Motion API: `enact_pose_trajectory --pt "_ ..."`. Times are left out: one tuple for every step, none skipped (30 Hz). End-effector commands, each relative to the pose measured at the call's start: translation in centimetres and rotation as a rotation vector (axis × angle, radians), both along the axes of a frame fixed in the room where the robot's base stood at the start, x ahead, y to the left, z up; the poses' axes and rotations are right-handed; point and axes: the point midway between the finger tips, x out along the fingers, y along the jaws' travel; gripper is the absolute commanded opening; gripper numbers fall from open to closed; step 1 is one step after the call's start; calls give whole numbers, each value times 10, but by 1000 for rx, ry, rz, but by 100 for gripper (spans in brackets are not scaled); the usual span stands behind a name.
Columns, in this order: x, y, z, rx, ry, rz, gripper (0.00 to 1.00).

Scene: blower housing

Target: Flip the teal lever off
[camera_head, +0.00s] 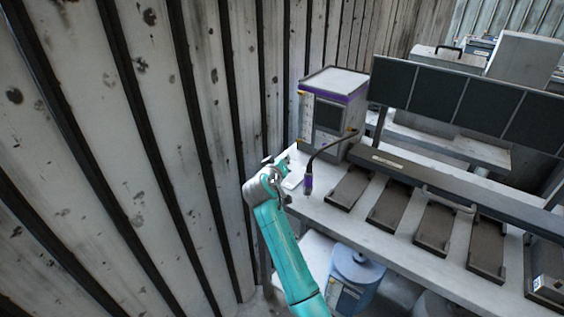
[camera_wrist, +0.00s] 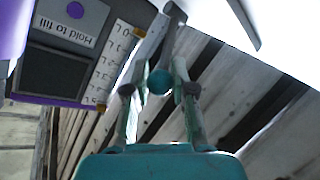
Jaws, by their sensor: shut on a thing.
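In the wrist view a round teal knob (camera_wrist: 160,81), which looks like the end of the teal lever, sits between the two fingers of my gripper (camera_wrist: 159,90). A grey bar (camera_wrist: 172,38) runs up from behind the knob. The fingers are closed in around the knob. In the head view my gripper (camera_head: 270,175) is at the left end of the bench, low in front of the purple-and-white box. The lever cannot be made out in that view; my gripper and wrist cover that spot. Its on or off position cannot be told.
A box (camera_head: 333,86) with a purple band stands on the bench (camera_head: 330,214), close right of my gripper. A dark hose with a purple nozzle (camera_head: 308,184) hangs beside it. Dark trays (camera_head: 349,187) lie further right. A plank wall (camera_head: 160,120) is close on the left.

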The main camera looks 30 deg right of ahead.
Motion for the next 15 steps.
enact_pose_trajectory --pt "0 1 -1 1 0 1 0" --pt "0 1 -1 1 0 2 0" --pt "0 1 -1 2 1 1 0" --pt "0 1 -1 2 1 1 0" --pt "0 1 -1 2 1 1 32" --pt "0 1 -1 2 1 1 42" --pt "0 1 -1 2 1 1 50" --pt "0 1 -1 2 1 1 51" --pt "0 1 -1 2 1 1 51" --pt "0 0 -1 2 1 1 51" --pt "0 0 -1 2 1 1 51" --pt "0 0 -1 2 1 1 51" --pt "0 0 -1 2 1 1 51" --pt "0 0 -1 2 1 1 51" --pt "0 0 -1 2 1 1 51"
